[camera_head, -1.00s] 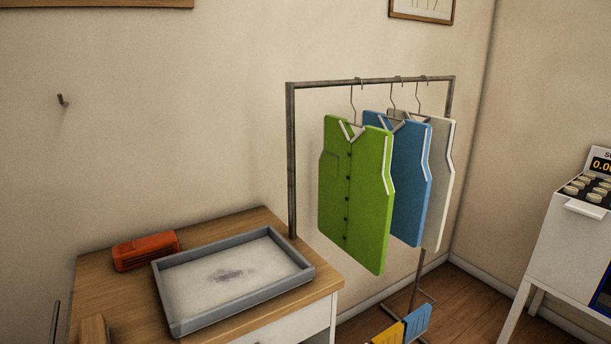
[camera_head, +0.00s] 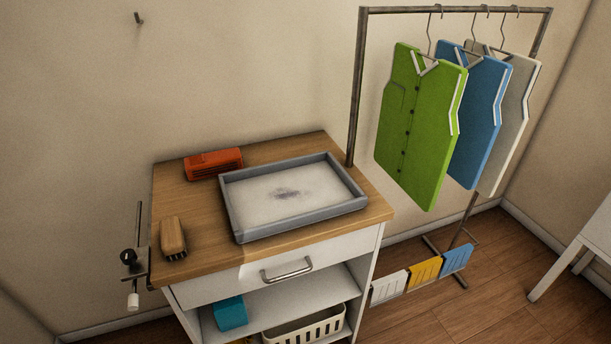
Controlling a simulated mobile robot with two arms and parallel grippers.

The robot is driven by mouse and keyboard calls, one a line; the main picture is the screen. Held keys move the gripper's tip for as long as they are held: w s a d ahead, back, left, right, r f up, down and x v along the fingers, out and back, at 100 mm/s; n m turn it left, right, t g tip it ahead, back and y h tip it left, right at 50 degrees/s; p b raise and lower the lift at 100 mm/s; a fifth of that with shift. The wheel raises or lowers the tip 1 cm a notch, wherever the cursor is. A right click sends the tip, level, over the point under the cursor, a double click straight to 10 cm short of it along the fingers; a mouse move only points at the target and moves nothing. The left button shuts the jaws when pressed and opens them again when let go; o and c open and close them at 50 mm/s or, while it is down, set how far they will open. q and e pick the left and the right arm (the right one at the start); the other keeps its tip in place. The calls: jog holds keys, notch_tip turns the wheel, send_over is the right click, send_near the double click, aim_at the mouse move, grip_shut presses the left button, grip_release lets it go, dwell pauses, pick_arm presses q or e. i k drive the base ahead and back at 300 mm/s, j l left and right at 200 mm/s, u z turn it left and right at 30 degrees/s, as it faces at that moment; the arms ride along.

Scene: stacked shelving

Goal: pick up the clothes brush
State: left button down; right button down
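The clothes brush (camera_head: 173,236) appears to be the small wooden block with a darker underside near the left front corner of the wooden cabinet top (camera_head: 200,262). It lies left of the grey-rimmed tray (camera_head: 236,222), apart from it. Neither of my grippers shows in the head view, so their state and distance to the brush are hidden.
An orange box-like object (camera_head: 213,163) sits behind the brush. A metal fixture with a black knob (camera_head: 129,257) stands at the cabinet's left edge. A clothes rack (camera_head: 357,90) with green, blue and grey shirts is on the right. Below are a drawer (camera_head: 290,268) and basket (camera_head: 306,328).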

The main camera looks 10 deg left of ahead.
aim_at(173, 246)
jog(key=j+u, duration=0.1)
jog(key=u, duration=0.3)
jog(key=j+u, duration=0.15)
jog(key=u, duration=0.2)
jog(key=j+u, duration=0.1)
jog(key=u, duration=0.3)
jog(key=i+l, duration=0.1)
jog(key=l, duration=0.65)
jog(key=i+l, duration=0.15)
jog(key=l, duration=0.25)
